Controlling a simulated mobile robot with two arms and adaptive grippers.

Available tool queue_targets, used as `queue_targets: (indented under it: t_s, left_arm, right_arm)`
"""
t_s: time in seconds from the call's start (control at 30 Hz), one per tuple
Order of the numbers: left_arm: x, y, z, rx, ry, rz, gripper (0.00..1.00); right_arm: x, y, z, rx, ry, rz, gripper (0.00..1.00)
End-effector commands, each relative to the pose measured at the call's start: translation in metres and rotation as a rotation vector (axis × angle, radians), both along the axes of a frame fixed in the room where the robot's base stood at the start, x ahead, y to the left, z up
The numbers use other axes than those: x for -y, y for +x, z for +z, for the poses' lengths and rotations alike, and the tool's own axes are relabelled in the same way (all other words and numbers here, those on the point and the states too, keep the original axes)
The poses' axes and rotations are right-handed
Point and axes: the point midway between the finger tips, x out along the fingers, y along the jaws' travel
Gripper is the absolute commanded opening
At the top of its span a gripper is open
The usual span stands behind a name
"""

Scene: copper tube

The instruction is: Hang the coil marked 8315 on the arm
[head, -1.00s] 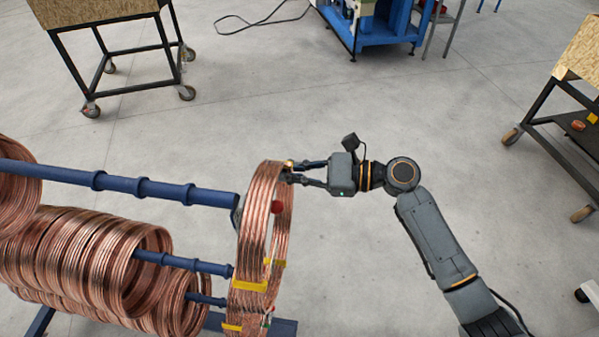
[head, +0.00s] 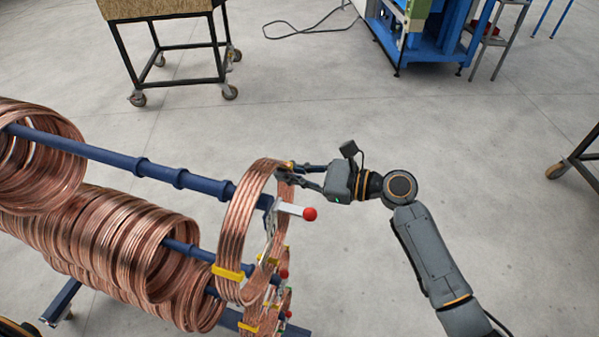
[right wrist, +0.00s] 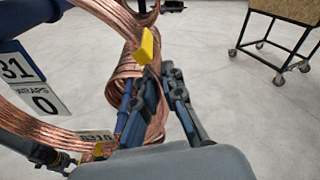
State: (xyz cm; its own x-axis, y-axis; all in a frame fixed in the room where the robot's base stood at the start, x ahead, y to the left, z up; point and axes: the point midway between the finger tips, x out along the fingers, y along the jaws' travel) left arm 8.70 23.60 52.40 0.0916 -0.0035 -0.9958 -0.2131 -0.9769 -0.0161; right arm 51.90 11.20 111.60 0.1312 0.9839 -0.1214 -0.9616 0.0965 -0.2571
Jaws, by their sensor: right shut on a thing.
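My right gripper (head: 287,172) is shut on the top of a copper coil (head: 236,222) with yellow bands. The coil hangs upright and slightly turned at the free end of the upper blue arm (head: 150,168). The arm's tip shows through the coil's opening, so the ring appears to be around the end; exact contact is hidden. A red ball (head: 310,214) on a pale lever sticks out at the tip. In the right wrist view the fingers (right wrist: 160,100) reach toward copper windings. I cannot read 8315 on the held coil.
Several coils (head: 110,240) hang on the lower arm, and more (head: 40,160) on the upper arm's far left. A placard (right wrist: 35,90) and a coil tag that seems to read 8310 (right wrist: 95,135) show near the gripper.

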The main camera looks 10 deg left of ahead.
Motion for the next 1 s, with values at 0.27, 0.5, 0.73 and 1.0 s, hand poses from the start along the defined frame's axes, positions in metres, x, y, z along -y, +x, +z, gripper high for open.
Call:
queue_targets:
  t_s: [0.27, 0.5, 0.73, 1.0]
  left_arm:
    - [0.000, 0.000, 0.002, 0.000, 0.000, 0.000, 0.40]
    - [0.000, 0.000, -0.005, 0.000, 0.000, 0.000, 0.40]
    - [0.000, 0.000, -0.005, 0.000, 0.000, 0.000, 0.40]
    - [0.000, 0.000, -0.005, 0.000, 0.000, 0.000, 0.40]
  right_arm:
    - [-0.021, 0.002, 0.002, -0.003, 0.006, 0.002, 0.00]
    - [-0.020, 0.002, -0.011, -0.002, 0.005, 0.001, 0.00]
    - [-0.020, 0.002, -0.014, -0.001, 0.005, 0.001, 0.00]
    - [-0.020, 0.002, -0.014, -0.002, 0.004, 0.001, 0.00]
